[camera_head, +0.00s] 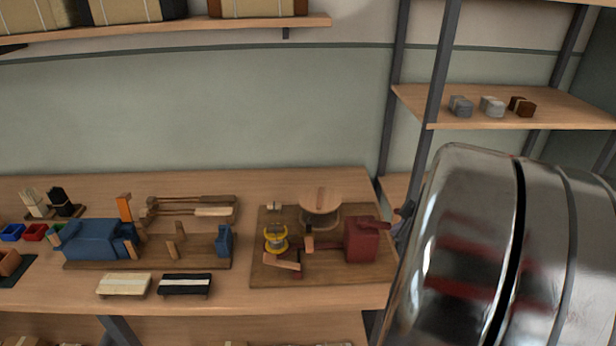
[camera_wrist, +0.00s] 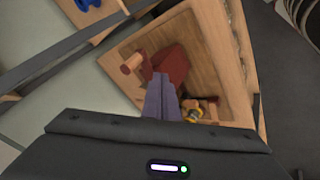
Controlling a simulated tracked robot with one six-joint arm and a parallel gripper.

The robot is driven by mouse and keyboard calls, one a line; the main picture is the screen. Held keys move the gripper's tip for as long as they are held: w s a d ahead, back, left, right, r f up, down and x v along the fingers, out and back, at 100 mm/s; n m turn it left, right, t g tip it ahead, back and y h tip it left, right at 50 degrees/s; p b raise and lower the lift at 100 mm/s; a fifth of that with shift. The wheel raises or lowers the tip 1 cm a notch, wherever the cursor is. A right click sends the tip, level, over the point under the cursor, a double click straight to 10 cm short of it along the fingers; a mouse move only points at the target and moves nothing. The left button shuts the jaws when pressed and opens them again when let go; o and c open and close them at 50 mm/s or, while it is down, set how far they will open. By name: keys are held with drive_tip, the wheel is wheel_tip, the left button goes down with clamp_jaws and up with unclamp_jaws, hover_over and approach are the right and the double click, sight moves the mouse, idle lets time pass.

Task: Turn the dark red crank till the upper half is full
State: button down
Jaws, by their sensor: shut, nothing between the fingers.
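The dark red machine (camera_head: 362,240) stands on a wooden board (camera_head: 275,215) at the right end of the bench, and shows in the wrist view (camera_wrist: 176,66). Its dark red crank (camera_head: 375,223) is on its right side; in the wrist view a wooden grip (camera_wrist: 132,63) sticks out left of the machine. A round wooden disc (camera_head: 320,199) stands behind the machine's front parts; its holes cannot be made out. My gripper (camera_wrist: 160,78) is shut and empty, its fingertips overlapping the machine in the wrist view, just right of the grip; contact cannot be told. It is partly hidden in the head view (camera_head: 403,213).
A yellow spool (camera_head: 276,238) stands left of the machine. A blue machine (camera_head: 95,240) and two brush blocks, pale (camera_head: 124,285) and black (camera_head: 186,284), are further left. My shiny arm covers the lower right.

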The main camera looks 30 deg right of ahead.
drive_tip(key=w+d+f, duration=0.3)
drive_tip(key=w+d, duration=0.1)
drive_tip(key=shift+d, duration=0.25)
idle(0.3)
